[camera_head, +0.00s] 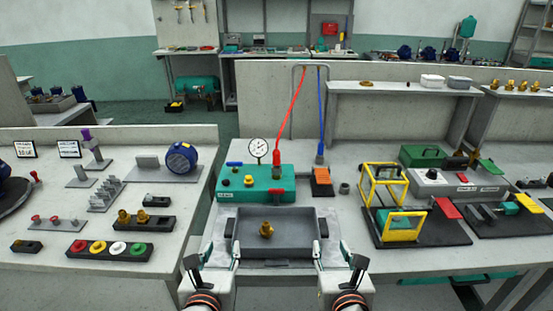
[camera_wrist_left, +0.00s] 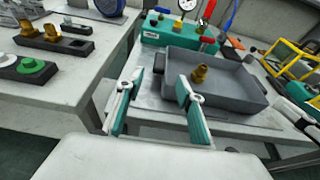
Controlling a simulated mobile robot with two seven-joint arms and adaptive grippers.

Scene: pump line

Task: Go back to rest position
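A dark grey tray (camera_head: 297,254) sits on the near edge of the middle table, with a small handle at each side. A brass fitting (camera_head: 266,230) stands inside it; it also shows in the left wrist view (camera_wrist_left: 199,75). My left gripper (camera_head: 222,245) is at the tray's left front corner. In the left wrist view its fingers (camera_wrist_left: 159,80) are spread and nothing is clamped, with the tray's left handle just beyond them. My right gripper (camera_head: 331,246) is at the right front corner, its fingers apart and empty.
A teal pump block (camera_head: 256,183) with a gauge (camera_head: 258,149) stands behind the tray. A yellow frame (camera_head: 384,183) and a grey control box (camera_head: 458,184) are on the right. The left table (camera_head: 50,268) holds fittings and a blue reel (camera_head: 182,158). A gap separates the tables.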

